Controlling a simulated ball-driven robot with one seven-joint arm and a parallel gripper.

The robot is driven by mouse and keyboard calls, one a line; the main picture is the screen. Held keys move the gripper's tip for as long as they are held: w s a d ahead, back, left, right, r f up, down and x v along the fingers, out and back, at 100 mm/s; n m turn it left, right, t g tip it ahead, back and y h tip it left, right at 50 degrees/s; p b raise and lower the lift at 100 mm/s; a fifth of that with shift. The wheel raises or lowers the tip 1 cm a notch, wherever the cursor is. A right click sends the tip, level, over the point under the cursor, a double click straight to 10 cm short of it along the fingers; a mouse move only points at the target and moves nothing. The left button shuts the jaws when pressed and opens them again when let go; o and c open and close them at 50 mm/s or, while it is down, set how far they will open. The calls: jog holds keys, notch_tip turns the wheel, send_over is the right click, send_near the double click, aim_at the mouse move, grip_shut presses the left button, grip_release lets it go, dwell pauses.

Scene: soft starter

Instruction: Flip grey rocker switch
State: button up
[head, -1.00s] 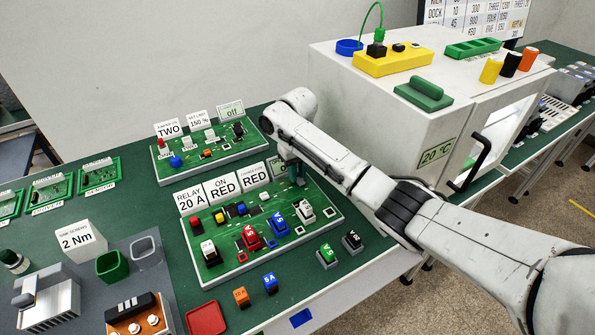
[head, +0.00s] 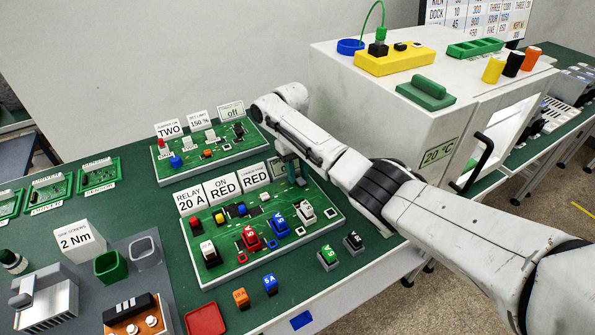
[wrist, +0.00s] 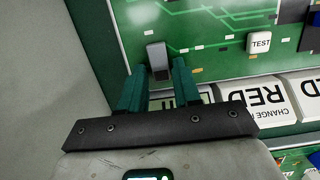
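The grey rocker switch (wrist: 156,55) stands on a green circuit board (wrist: 205,58) in the wrist view. My gripper (wrist: 159,72) is open, with its two dark green fingers apart and nothing held between them. The switch lies in line with the gap, just beyond the fingertips; I cannot tell whether either finger touches it. In the head view my gripper (head: 290,166) is over the far right corner of the near board (head: 217,262). I cannot make out the switch there, beside the gripper and arm.
A white TEST button (wrist: 260,43) sits right of the switch in the wrist view. Upright label cards (head: 222,189) line the near board's back edge. A second board (head: 205,160) lies behind it.

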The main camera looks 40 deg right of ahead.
jog(key=shift+o, duration=1.1)
jog(key=shift+r, duration=0.1)
notch_tip(320, 180, up, 10)
jog(key=w+p, duration=0.1)
jog(key=w, duration=0.1)
jog(key=shift+d+r, duration=0.2)
jog(key=shift+d, duration=0.05)
